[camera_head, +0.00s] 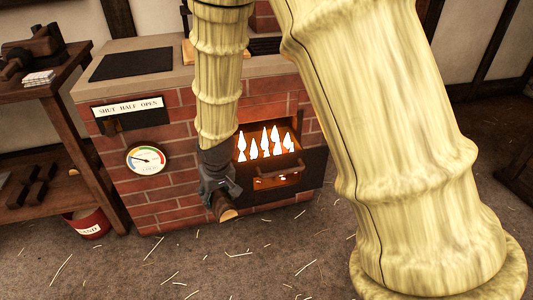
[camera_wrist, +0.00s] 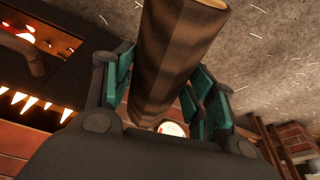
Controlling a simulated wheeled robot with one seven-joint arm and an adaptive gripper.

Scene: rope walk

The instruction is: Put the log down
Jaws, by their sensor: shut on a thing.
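The log (camera_head: 227,213) is brown with a pale cut end and hangs from my gripper (camera_head: 217,190) in the head view, in front of the brick stove and above the floor. In the wrist view the log (camera_wrist: 172,55) lies between the teal-padded fingers of my gripper (camera_wrist: 160,90), which are closed around it. Its pale end points to the top of that view. The rest of the log is hidden behind the gripper in the head view.
The brick stove (camera_head: 175,195) has an open firebox with flames (camera_head: 265,145), right of my gripper. A red sand bucket (camera_head: 88,222) stands at left beneath a wooden shelf (camera_head: 62,212). The straw-strewn floor (camera_head: 250,265) in front is clear.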

